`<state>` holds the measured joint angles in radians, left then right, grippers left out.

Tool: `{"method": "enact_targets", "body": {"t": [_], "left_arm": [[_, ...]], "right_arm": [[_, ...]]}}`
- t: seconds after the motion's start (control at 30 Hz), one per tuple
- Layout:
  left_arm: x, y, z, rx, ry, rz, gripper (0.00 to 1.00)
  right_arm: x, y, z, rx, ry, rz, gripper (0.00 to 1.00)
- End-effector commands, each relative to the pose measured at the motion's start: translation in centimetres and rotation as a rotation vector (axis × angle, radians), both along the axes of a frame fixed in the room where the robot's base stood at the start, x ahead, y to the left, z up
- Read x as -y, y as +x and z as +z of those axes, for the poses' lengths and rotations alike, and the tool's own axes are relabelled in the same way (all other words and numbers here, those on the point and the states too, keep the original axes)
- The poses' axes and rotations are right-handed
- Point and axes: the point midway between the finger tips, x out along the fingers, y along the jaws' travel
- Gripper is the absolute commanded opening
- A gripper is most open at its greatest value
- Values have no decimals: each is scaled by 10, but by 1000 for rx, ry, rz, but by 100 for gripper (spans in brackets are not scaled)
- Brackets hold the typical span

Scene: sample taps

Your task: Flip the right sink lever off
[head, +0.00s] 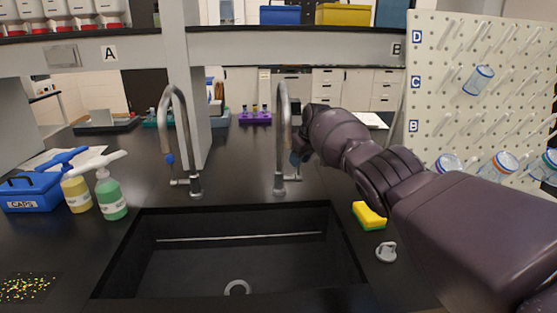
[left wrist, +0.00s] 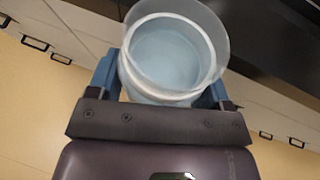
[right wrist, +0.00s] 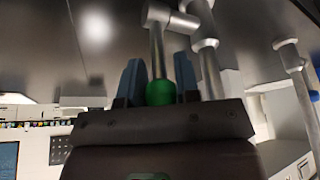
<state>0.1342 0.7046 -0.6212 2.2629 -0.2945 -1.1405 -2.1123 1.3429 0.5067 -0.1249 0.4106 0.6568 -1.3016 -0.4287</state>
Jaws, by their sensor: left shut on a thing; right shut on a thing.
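The right sink tap (head: 281,120) is a tall silver gooseneck at the back of the black sink (head: 130,245). Its side lever is mostly hidden by my right gripper in the head view. In the right wrist view the silver lever (right wrist: 157,48) ends in a green knob (right wrist: 160,93). My right gripper (right wrist: 160,80) has its blue fingers on both sides of this knob, shut on it. It also shows in the head view (head: 297,157), right beside the tap. My left gripper (left wrist: 165,88) is shut on a clear round container (left wrist: 172,55), seen only in the left wrist view.
A left tap (head: 181,125) with a blue-knobbed lever (head: 169,159) stands beside it. A yellow-green sponge (head: 369,215) and a grey stopper (head: 386,252) lie right of the sink. Spray bottles (head: 111,193) stand left. A pegboard (head: 450,85) rises at right.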

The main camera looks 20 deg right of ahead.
Motion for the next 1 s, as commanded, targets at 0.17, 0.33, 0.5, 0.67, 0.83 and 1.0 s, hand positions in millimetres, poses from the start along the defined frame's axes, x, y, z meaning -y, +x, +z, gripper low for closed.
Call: {"method": "enact_targets", "body": {"t": [0.17, 0.33, 0.5, 0.67, 0.83, 1.0], "left_arm": [[0, 0, 1, 2, 0, 0, 49], [0, 0, 1, 2, 0, 0, 49], [0, 0, 4, 5, 0, 0, 49], [0, 2, 21, 24, 0, 0, 49], [0, 4, 52, 55, 0, 0, 49], [0, 5, 74, 75, 0, 0, 49]], "right_arm": [[0, 0, 1, 1, -1, 0, 50], [0, 0, 1, 1, -1, 0, 52], [0, -1, 4, 2, -1, 1, 52], [2, -6, 23, 8, -1, 1, 52], [6, -17, 54, 11, 0, 1, 52], [11, -29, 81, 8, -1, 1, 52]]}}
